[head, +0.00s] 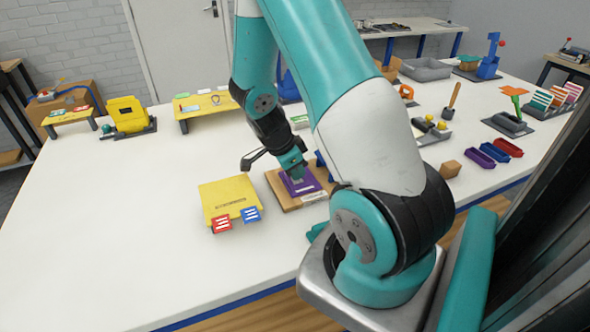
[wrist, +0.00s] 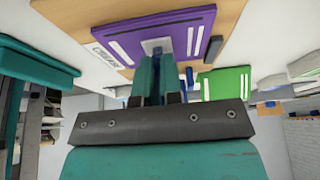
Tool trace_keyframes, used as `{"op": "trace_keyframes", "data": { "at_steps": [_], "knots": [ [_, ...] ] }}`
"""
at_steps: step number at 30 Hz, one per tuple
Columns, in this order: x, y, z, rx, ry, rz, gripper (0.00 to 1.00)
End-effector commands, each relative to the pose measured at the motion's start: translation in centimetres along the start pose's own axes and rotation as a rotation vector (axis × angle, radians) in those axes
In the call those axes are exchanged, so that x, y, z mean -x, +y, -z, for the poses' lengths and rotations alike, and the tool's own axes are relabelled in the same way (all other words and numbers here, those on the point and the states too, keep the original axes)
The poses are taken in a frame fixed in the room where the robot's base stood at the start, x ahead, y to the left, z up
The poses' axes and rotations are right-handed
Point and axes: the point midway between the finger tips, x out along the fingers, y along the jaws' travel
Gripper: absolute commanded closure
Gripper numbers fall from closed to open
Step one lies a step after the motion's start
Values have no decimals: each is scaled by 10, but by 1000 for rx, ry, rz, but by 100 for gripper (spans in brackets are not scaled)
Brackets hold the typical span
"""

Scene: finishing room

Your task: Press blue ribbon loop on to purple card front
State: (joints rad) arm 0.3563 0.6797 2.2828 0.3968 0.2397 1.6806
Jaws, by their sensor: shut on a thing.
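The purple card front (head: 307,185) lies on a wooden board (head: 286,201) near the middle of the table. In the wrist view the purple card (wrist: 115,37) has white strips and a pale grey patch (wrist: 157,45). My gripper (head: 296,176) points down over the card. In the wrist view my gripper (wrist: 157,62) is shut, with its fingertips at the pale patch. A thin blue sliver, which I take to be the blue ribbon loop (wrist: 158,80), shows between the fingers; most of it is hidden. I cannot tell whether it touches the card.
A yellow board (head: 228,190) with a red striped tag (head: 221,225) and a blue striped tag (head: 250,215) lies left of the wooden board. A wooden block (head: 450,169) and coloured trays (head: 480,158) stand to the right. The left front of the table is clear.

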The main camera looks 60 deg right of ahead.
Motion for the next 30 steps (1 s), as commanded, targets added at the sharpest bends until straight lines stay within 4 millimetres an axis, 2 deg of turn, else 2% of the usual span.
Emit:
{"op": "trace_keyframes", "data": {
  "at_steps": [8,9,12,18,21,30],
  "knots": [
    [0,0,0,1,-1,-2,100],
    [0,0,0,1,-1,-2,89],
    [0,0,0,1,-1,-1,66],
    [0,0,0,1,0,-1,64],
    [1,0,0,1,0,-1,47],
    [1,0,0,0,0,0,47]
  ]
}}
